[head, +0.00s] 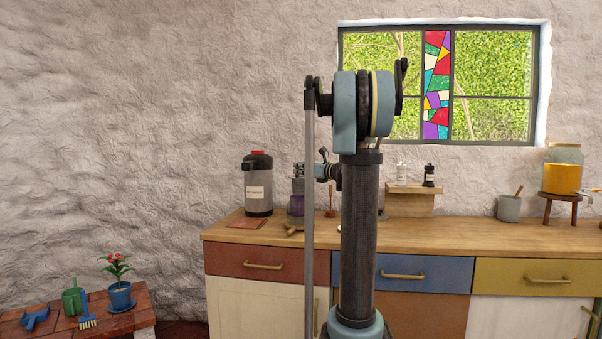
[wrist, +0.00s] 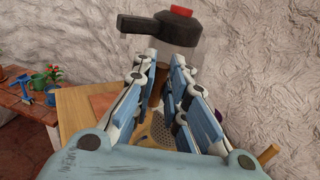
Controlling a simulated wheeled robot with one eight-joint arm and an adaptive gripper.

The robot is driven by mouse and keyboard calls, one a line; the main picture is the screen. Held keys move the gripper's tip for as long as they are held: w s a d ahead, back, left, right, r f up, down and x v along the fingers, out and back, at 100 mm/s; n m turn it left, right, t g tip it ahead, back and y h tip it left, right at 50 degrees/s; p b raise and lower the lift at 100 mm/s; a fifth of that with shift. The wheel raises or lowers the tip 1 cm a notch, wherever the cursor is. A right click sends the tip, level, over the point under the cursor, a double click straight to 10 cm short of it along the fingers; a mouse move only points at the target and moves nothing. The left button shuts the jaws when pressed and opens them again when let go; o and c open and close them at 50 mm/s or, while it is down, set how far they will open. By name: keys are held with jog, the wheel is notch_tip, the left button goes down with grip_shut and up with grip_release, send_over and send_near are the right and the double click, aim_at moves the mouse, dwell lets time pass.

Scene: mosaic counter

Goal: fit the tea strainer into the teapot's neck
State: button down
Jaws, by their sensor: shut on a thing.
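My gripper (wrist: 166,78) is shut on the tea strainer, its two fingers either side of a brown handle (wrist: 155,90). Perforated metal of the tea strainer (wrist: 181,133) shows low between the fingers in the wrist view; the rest is hidden by them. In the head view my gripper (head: 299,170) is above the counter's left part, partly behind my arm. A grey and purple vessel (head: 296,206) shows just below it. I cannot tell for sure that this is the teapot, and its neck is not clearly visible.
A grey airpot with a red top (head: 258,186) stands left of my gripper, near the wall. A reddish board (head: 248,223) lies in front of it. A small wooden stand (head: 410,203) carries two bottles.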

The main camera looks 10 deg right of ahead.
notch_tip(320, 180, down, 9)
dwell(5.5)
jog(key=c, duration=1.5)
grip_release()
jog(key=shift+c, duration=0.2)
jog(key=shift+o, duration=0.6)
jog(key=o, duration=0.5)
jog(key=shift+c, duration=0.2)
jog(key=s+d+r, duration=0.3)
jog(key=s, duration=0.1)
jog(key=shift+s+d, duration=0.25)
jog(key=shift+d, duration=0.1)
